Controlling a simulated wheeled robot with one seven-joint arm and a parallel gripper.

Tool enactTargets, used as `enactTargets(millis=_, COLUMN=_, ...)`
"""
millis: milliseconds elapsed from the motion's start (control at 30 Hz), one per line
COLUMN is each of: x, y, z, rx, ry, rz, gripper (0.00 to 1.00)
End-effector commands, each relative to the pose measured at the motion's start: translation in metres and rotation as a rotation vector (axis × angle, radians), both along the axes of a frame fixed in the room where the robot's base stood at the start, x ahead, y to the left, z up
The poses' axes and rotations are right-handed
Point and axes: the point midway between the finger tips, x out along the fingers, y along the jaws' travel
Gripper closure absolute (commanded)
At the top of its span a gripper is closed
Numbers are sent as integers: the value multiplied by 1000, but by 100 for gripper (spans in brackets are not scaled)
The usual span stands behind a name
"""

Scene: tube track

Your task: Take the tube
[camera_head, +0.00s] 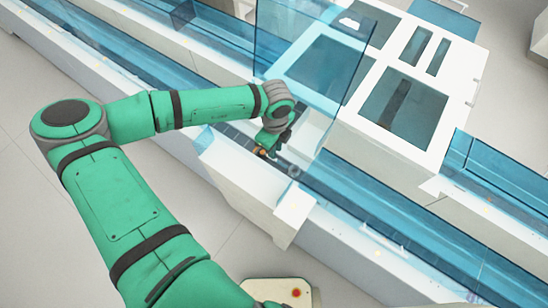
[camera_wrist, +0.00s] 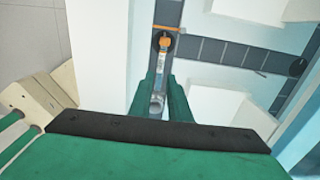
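The tube (camera_wrist: 162,57) has an orange cap and a pale, labelled body. In the wrist view it stands in a round dark holder on the dark track, just beyond my fingertips. My gripper (camera_wrist: 161,82) points at the track with its two green fingers apart. The gap between the fingers shows a grey round piece that I cannot identify. In the head view my gripper (camera_head: 272,143) is low over the track, and a small orange spot, probably the cap, shows beside it. The rest of the tube is hidden there.
A clear blue panel (camera_head: 310,50) stands close beside my wrist. A white housing with windows (camera_head: 365,125) is to the right, and a white block (camera_head: 245,180) lies in front of the track. Another round dark holder (camera_wrist: 297,67) sits on the side track.

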Motion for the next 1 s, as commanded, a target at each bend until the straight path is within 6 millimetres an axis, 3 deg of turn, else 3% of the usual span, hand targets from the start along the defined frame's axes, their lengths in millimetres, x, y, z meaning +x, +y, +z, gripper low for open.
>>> enactTargets(millis=267, x=1, y=1, z=-20, rx=1, ry=-1, rz=0, gripper=83)
enactTargets(millis=600, x=4, y=2, z=-61, rx=-1, ry=1, rz=0, gripper=83)
enactTargets(millis=867, x=4, y=2, z=-64, rx=-1, ry=0, rz=0, gripper=83)
enactTargets(millis=967, x=4, y=2, z=-63, rx=-1, ry=0, rz=0, gripper=100)
enactTargets(millis=1000, x=4, y=2, z=-63, rx=-1, ry=0, rz=0, gripper=100)
